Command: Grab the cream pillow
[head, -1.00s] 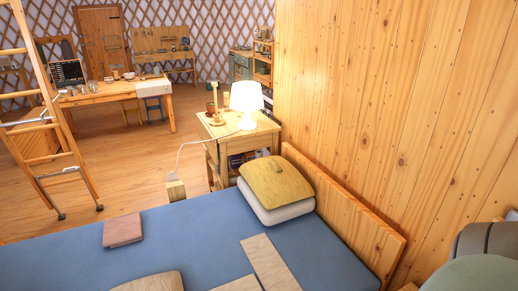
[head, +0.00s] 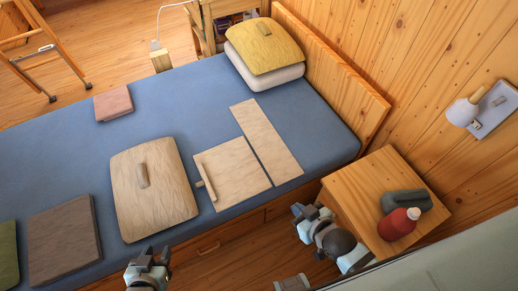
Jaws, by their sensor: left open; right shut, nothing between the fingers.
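The cream pillow (head: 165,210), a pale beige cushion with a small raised handle on top, lies flat on the blue bed (head: 190,100), near its front edge. My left gripper (head: 149,257) is open and empty at the bottom of the head view, just in front of the bed and below the pillow, apart from it. My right gripper (head: 308,212) is shut and empty between the bed's front edge and the bedside table.
A yellow pillow (head: 262,45) lies on a white one (head: 262,75) by the headboard (head: 330,75). Beige flat pieces (head: 265,140), a pink item (head: 113,104) and a grey-brown one (head: 63,245) lie on the bed. A wooden table (head: 365,190) holds a red bottle (head: 398,224).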

